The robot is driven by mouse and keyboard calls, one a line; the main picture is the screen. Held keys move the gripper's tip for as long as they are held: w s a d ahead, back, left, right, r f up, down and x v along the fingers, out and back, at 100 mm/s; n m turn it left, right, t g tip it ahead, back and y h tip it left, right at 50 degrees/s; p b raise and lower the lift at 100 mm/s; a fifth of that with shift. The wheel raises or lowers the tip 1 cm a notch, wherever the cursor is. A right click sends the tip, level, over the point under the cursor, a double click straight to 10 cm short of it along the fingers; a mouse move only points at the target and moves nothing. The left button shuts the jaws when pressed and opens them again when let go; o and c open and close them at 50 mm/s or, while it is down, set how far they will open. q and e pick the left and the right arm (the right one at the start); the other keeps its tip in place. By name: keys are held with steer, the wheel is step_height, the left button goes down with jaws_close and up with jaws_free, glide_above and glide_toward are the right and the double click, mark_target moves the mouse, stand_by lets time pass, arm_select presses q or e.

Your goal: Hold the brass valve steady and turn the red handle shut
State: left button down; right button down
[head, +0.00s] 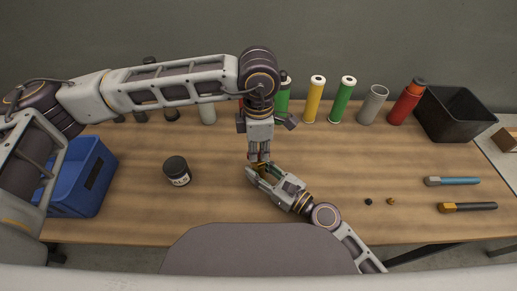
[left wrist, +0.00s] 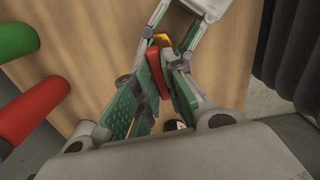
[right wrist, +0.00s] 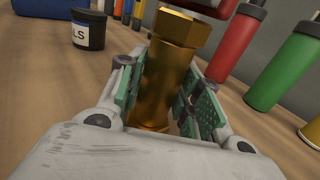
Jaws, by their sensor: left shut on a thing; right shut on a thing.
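The brass valve (right wrist: 167,75) stands between the finger pads of my right gripper (right wrist: 163,92) in the right wrist view. My right gripper is shut on its body. The red handle (left wrist: 158,74) lies between the pads of my left gripper (left wrist: 160,82) in the left wrist view, and my left gripper is shut on it. A bit of brass (left wrist: 162,40) shows just beyond the handle. In the head view my left gripper (head: 259,157) comes down from above and meets my right gripper (head: 259,173) over the table; the valve is mostly hidden there.
A black-lidded jar (head: 177,171) stands left of the grippers, with a blue bin (head: 85,178) at the left edge. Several coloured cylinders (head: 313,100) line the back. A black bin (head: 455,112) and two handled tools (head: 467,207) are at right.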

arm_select(q)
steer(key=shift+m, duration=1)
steer(key=c, duration=1.5)
jaws_free()
steer(key=shift+r, duration=0.1)
steer(key=shift+r, duration=5.9)
